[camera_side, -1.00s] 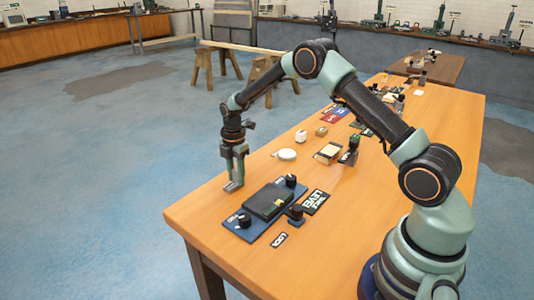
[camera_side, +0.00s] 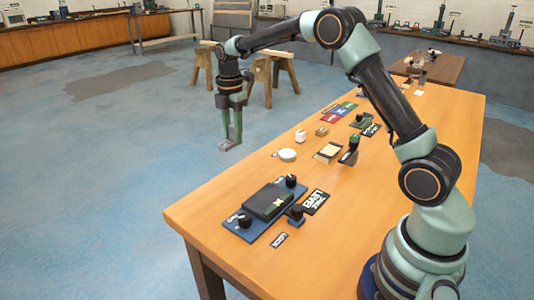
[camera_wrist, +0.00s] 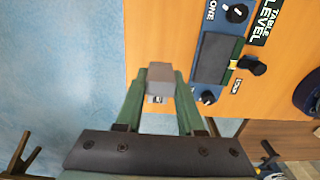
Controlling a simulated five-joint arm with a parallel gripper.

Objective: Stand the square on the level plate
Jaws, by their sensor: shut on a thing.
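The grey metal square (camera_side: 229,146) is between the fingertips of my gripper (camera_side: 230,128), which is shut on it. In the wrist view the square (camera_wrist: 160,74) shows end-on as a grey block between the green fingers of my gripper (camera_wrist: 160,95); its full shape is hard to make out. The level plate (camera_side: 267,201) is a dark slab on a blue base on the table, below and to the right of my gripper in the side view. It also shows in the wrist view (camera_wrist: 217,58), right of the square. The plate is bare apart from a small yellowish bubble vial at its edge.
Black knobs (camera_side: 244,220) stand on the blue base around the plate. A TABLE LEVEL sign (camera_side: 315,202) and a LOCK label (camera_side: 279,241) lie beside it. The table's left edge is clear.

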